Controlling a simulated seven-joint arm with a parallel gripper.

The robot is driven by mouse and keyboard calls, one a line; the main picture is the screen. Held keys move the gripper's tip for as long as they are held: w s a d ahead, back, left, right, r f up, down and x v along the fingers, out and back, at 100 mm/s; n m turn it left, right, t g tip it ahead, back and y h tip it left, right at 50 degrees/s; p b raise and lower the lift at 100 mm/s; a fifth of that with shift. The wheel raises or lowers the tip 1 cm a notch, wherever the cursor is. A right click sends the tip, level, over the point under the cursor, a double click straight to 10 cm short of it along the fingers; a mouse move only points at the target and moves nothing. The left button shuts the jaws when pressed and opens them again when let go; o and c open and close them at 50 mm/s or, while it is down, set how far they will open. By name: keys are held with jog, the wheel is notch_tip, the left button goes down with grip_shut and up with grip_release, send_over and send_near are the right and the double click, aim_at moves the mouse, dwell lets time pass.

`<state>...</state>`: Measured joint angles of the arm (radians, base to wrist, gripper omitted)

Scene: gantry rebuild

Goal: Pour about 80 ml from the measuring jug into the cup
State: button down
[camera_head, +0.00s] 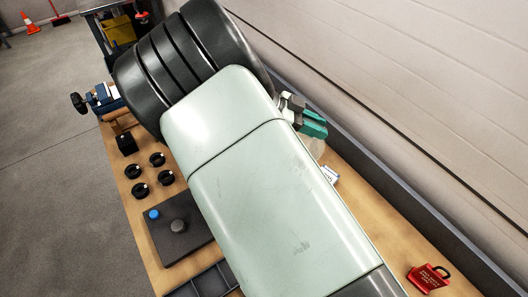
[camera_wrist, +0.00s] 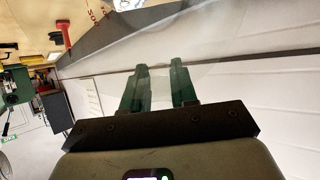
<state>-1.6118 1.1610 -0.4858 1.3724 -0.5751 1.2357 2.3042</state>
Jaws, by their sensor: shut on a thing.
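My gripper (camera_head: 313,122) with green fingers is past the bulk of my arm in the head view, over the wall side of the wooden bench. In the wrist view the two fingers of my gripper (camera_wrist: 160,72) stand apart with a faint, clear-walled thing between them, which appears to be the measuring jug (camera_wrist: 207,78). In the head view a pale, see-through patch of the jug (camera_head: 318,147) shows just under the fingers. Its tilt and liquid level cannot be made out. I cannot pick out the cup; my arm hides much of the bench.
A small white item (camera_head: 330,174) lies below the gripper.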

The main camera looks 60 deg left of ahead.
jog(key=shift+s+a+r+t+h, duration=0.4)
jog(key=shift+s+r+t+h, duration=0.1)
jog(key=shift+r+t, duration=0.1)
dwell(1.6)
jog(key=shift+w, duration=0.1)
jog(key=shift+w+d+f+g+y, duration=0.8)
jog(key=shift+w+f+g+y, duration=0.1)
jog(key=shift+f+g, duration=0.25)
jog(key=shift+f, duration=0.3)
jog(key=shift+w+d+f+g+y, duration=0.2)
jog(key=shift+w+f+g+y, duration=0.1)
jog(key=shift+f+g+y, duration=0.3)
jog(key=shift+w+d+f+g+y, duration=0.2)
jog(key=shift+w+f+g+y, duration=0.15)
jog(key=shift+f+g, duration=0.35)
jog(key=shift+f, duration=0.1)
jog(key=w+d+f+g+y, duration=0.4)
jog(key=w+g+y, duration=0.1)
jog(key=g, duration=0.1)
jog(key=shift+f, duration=0.15)
